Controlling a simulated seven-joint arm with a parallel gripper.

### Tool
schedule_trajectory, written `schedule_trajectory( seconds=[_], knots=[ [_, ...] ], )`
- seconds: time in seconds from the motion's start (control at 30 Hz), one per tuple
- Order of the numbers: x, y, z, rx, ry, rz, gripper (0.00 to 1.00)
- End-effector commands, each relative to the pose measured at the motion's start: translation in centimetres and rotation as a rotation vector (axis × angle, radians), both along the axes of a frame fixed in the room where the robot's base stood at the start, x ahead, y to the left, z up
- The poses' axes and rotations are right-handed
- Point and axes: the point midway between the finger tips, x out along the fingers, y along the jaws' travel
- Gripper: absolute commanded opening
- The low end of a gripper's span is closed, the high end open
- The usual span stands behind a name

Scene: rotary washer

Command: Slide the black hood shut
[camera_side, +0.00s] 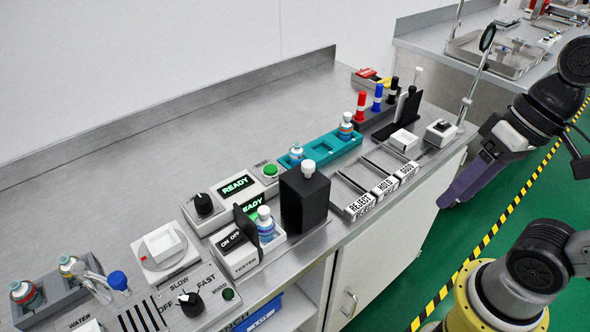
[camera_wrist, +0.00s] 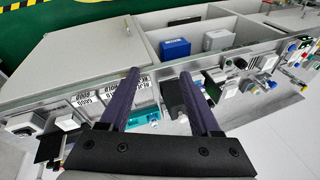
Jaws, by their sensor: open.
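The black hood (camera_side: 304,205), a tall box with a white knob on top, stands upright on the bench to the right of the tester (camera_side: 236,252). A bottle with a white cap (camera_side: 265,226) stands uncovered in the tester's bay, beside the hood and apart from it. My gripper (camera_side: 446,203) has purple fingers and is open and empty. It hangs off the bench's front edge, well to the right of the hood. In the wrist view, a dark block that looks like the hood (camera_wrist: 172,95) shows beyond and between the fingers (camera_wrist: 160,74), partly hidden.
A teal rack (camera_side: 322,150) with bottles stands behind the hood. Labelled trays (camera_side: 372,196) lie to its right, and a row of coloured markers (camera_side: 377,98) stands farther back. A green-lit READY panel (camera_side: 236,185) is at the left.

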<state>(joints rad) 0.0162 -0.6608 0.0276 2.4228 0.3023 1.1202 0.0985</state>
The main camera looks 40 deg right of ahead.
Motion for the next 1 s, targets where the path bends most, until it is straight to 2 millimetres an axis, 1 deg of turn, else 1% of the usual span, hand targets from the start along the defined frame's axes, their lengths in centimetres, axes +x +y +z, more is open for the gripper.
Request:
schedule_trajectory(
  seconds=[0.03,0.1,0.17,0.27,0.37,0.47,0.5,0.57,0.6,0.67,0.7,0.77,0.8,0.87,0.9,1.0],
  knots=[
    [0.3,1.1,0.0,0.069,0.081,-0.032,0.64],
    [0.7,2.6,0.2,0.169,0.186,-0.078,0.64],
    [1.3,3.8,0.5,0.255,0.277,-0.120,0.64],
    [3.0,5.6,1.0,0.410,0.434,-0.198,0.64],
    [5.5,6.7,1.7,0.571,0.584,-0.283,0.64],
    [8.4,7.2,2.0,0.729,0.719,-0.369,0.64],
    [9.8,7.1,2.0,0.789,0.768,-0.404,0.64],
    [11.8,6.8,1.9,0.882,0.835,-0.456,0.64],
    [13.2,6.4,1.7,0.943,0.876,-0.493,0.64],
    [15.2,5.7,1.2,1.033,0.933,-0.548,0.64],
    [16.6,5.0,0.7,1.093,0.970,-0.586,0.64],
    [18.5,3.8,-0.3,1.176,1.016,-0.642,0.64],
    [19.6,3.0,-1.1,1.228,1.044,-0.680,0.64],
    [21.1,1.7,-2.5,1.294,1.077,-0.734,0.64],
    [21.8,0.9,-3.5,1.329,1.096,-0.768,0.64],
    [22.8,-0.8,-5.9,1.382,1.136,-0.840,0.64]
  ],
)
